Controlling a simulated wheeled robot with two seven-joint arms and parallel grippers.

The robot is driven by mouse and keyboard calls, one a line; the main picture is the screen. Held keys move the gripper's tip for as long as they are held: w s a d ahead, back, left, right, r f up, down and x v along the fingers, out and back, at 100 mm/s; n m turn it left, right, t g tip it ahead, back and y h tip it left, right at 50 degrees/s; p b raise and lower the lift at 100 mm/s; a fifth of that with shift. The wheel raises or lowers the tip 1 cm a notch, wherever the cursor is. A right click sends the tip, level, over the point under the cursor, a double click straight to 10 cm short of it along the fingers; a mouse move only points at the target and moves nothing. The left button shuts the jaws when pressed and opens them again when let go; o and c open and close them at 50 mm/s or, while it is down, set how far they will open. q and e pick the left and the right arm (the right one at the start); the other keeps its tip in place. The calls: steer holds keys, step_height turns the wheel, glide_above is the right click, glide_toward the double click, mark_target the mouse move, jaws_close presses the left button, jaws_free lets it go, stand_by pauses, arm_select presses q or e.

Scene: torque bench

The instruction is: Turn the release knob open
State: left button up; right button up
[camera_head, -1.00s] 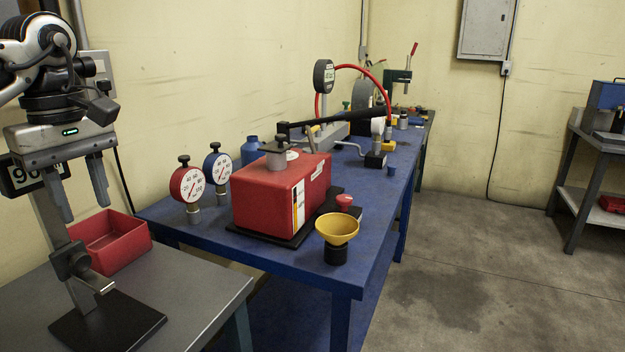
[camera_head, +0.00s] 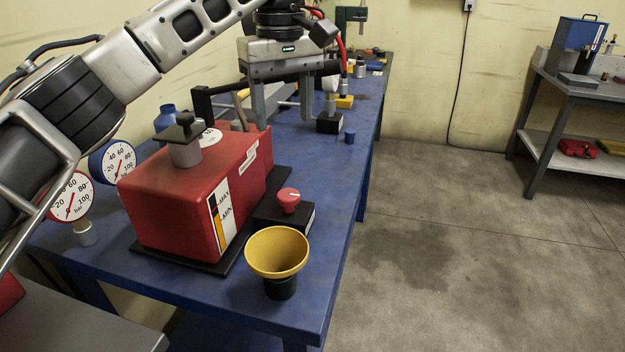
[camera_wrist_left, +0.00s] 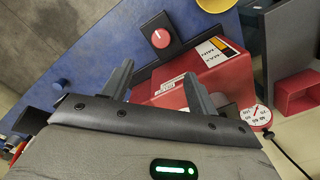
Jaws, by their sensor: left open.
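The release knob (camera_head: 289,199) is a round red knob with a white mark on top. It sits on a black block (camera_head: 284,222) beside the red pump tank (camera_head: 195,190). In the left wrist view the knob (camera_wrist_left: 160,38) shows beyond my fingers with its white mark visible. My left gripper (camera_head: 283,128) is open and empty, pointing down over the bench behind the knob, apart from it. Its two fingers (camera_wrist_left: 160,85) also show spread in the left wrist view. My right gripper is not in view.
A yellow funnel (camera_head: 276,252) stands close in front of the knob. Red gauge (camera_head: 72,197) and blue gauge (camera_head: 113,160) stand left of the tank. A black block with a fitting (camera_head: 329,122) and a small blue cup (camera_head: 350,137) lie beyond. The bench's right edge is clear.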

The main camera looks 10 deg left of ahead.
mark_target(288, 193)
arm_select(q)
step_height(288, 193, down, 14)
steer(key=shift+s+f, duration=0.15)
steer(key=shift+f, duration=0.1)
steer(key=c, duration=1)
